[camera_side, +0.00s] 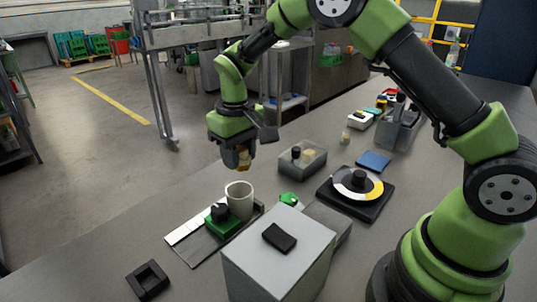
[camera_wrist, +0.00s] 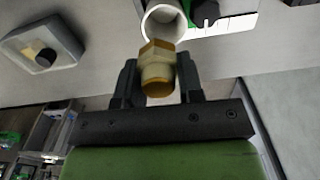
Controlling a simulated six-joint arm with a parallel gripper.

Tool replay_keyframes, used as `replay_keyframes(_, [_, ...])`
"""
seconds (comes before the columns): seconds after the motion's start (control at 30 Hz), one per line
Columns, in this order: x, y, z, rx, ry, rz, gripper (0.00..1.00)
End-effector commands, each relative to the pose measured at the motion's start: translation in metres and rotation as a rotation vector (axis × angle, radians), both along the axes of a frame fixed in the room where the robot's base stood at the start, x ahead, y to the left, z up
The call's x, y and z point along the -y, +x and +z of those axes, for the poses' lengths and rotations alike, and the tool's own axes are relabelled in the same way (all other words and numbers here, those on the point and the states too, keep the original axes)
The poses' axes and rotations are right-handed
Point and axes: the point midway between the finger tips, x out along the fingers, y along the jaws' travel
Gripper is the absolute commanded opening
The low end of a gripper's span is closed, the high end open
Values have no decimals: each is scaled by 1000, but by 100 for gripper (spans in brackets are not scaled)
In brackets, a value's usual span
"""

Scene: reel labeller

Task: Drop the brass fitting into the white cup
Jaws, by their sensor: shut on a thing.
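The brass fitting (camera_wrist: 156,70) is held between the two fingers of my gripper (camera_wrist: 158,88), seen in the wrist view. In the side view my gripper (camera_side: 238,158) points down and the fitting (camera_side: 244,159) shows at its fingertips, partly hidden by them. The white cup (camera_side: 239,199) stands upright on the bench, below the gripper in the side view. In the wrist view the cup (camera_wrist: 163,22) opens toward the camera, just beyond the fitting, which overlaps its lower rim. The fitting is above the cup and apart from it.
A green block with a black knob (camera_side: 221,216) sits close beside the cup. A grey bin (camera_side: 302,160) holding small parts stands to the right. A round dial on a black base (camera_side: 357,186) and a light grey box (camera_side: 278,254) are nearby. A black square frame (camera_side: 148,279) lies front left.

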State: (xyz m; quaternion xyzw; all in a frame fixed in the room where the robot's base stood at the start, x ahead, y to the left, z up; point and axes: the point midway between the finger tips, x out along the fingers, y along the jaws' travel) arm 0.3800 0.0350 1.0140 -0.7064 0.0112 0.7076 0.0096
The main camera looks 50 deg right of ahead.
Motion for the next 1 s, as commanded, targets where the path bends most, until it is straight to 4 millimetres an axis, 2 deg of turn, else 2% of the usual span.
replay_keyframes(0.2, [-7, 8, -3, 1, 1, 32, 10])
replay_keyframes(0.7, [-6, 8, -38, 1, 0, 28, 10])
replay_keyframes(1.0, [-6, 8, -46, 3, 0, 28, 10])
